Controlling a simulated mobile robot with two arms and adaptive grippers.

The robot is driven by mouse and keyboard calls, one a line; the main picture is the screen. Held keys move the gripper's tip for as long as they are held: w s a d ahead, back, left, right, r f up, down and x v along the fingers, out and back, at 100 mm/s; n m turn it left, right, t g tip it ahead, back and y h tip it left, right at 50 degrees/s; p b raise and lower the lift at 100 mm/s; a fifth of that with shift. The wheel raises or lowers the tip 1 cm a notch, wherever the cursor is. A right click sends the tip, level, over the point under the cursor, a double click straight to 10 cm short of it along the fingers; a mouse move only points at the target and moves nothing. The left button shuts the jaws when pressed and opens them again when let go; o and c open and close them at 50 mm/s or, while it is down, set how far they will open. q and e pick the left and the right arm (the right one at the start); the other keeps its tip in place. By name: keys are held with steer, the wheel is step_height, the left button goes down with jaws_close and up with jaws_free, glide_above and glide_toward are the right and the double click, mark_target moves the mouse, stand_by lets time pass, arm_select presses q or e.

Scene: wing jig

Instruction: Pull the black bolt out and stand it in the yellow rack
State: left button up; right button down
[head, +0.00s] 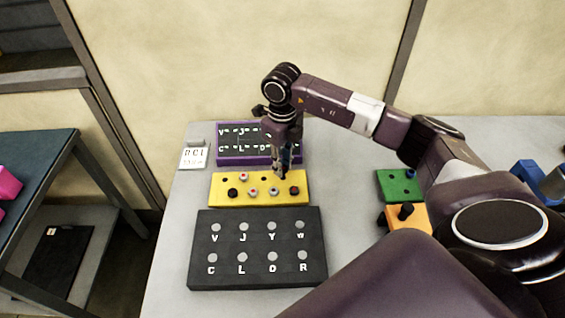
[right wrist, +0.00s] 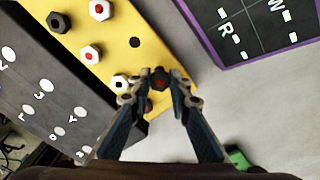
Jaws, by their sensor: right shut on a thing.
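The yellow rack (head: 260,203) lies in the middle of the table, holding several black and white hex-headed bolts. My right gripper (head: 285,170) points down over its far right corner. In the right wrist view its fingertips (right wrist: 161,79) are shut on a black bolt (right wrist: 160,82) with a red centre, at the rack's corner. I cannot tell how deep this bolt sits or whether it touches the rack. A black bolt (head: 232,192) stands at the rack's near left, another (head: 294,190) at its near right. My left gripper is out of view.
A dark lettered block (head: 258,278) lies in front of the rack, and a purple-edged lettered board (head: 222,160) behind it. A small white card (head: 193,158) is at the left. Green (head: 393,192) and orange (head: 420,216) blocks are at the right. Bare table lies between.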

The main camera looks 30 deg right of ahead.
steer(key=shift+f, duration=0.1)
stand_by(0.6)
steer(key=shift+f+b, duration=1.1)
steer(key=c, duration=1.7)
jaws_free()
steer(key=shift+r, duration=0.1)
step_height(320, 180, up, 12)
steer(key=shift+f, duration=0.1)
